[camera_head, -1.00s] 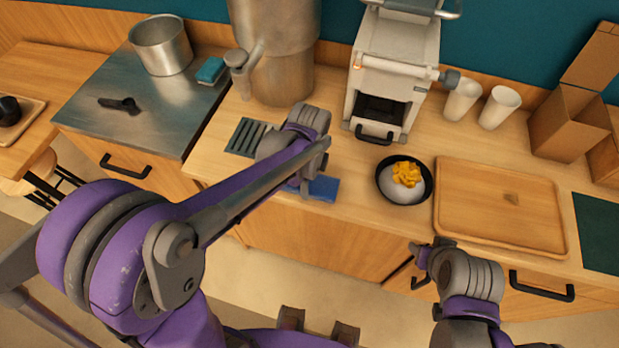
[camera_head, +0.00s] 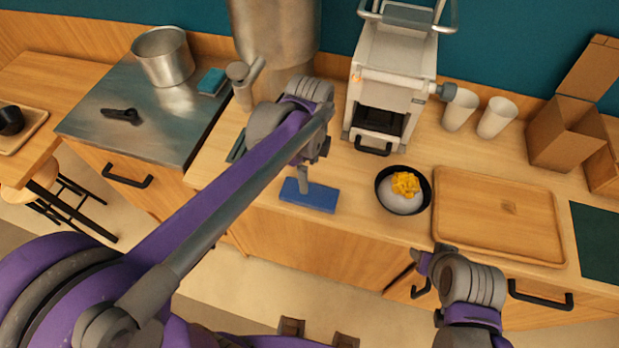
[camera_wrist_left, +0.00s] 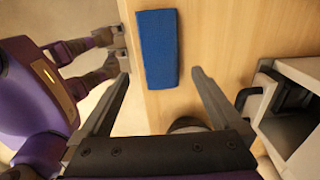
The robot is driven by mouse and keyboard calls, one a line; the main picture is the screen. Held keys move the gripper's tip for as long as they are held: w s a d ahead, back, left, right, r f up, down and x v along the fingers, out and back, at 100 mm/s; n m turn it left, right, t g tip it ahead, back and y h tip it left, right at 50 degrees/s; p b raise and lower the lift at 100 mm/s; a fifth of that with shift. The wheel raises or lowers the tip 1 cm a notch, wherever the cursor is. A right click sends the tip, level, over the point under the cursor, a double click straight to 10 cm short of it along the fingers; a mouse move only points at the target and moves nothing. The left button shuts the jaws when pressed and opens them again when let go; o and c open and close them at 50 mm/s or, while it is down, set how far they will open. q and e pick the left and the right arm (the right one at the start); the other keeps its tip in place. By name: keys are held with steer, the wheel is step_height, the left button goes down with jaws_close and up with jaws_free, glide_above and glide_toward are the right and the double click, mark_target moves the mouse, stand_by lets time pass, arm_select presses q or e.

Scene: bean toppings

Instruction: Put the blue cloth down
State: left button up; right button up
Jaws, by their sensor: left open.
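The blue cloth (camera_head: 308,195) lies flat on the wooden counter near its front edge, left of the black bowl. My left gripper (camera_head: 304,181) is open over the cloth, its fingers pointing down at it. In the left wrist view, the cloth (camera_wrist_left: 157,48) lies beyond the space between the spread fingers of the left gripper (camera_wrist_left: 158,78), and nothing is held. Whether a fingertip touches the cloth I cannot tell. My right gripper (camera_head: 422,268) is low in front of the counter, right of centre; its jaw state is unclear.
The black bowl (camera_head: 379,196) holds something white with a yellow topping. A wooden tray (camera_head: 490,220) lies right of it. A white machine (camera_head: 392,75) and two white cups (camera_head: 497,117) stand behind. A drip grate (camera_head: 237,147) is partly hidden by my left arm.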

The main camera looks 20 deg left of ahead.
arm_select(q)
steer(key=s+a+f+n+t, duration=0.1)
steer(key=s+a+n+t, duration=0.1)
steer(key=s+n, duration=0.4)
steer(key=s+a+f+n+t, duration=0.1)
steer(key=s+a+n+t, duration=0.2)
steer(key=s+n, duration=0.4)
steer(key=a+n, duration=0.1)
steer(key=n, duration=0.4)
steer(key=shift+a+f+t, duration=0.3)
steer(key=shift+f, duration=0.1)
steer(key=shift+w, duration=0.1)
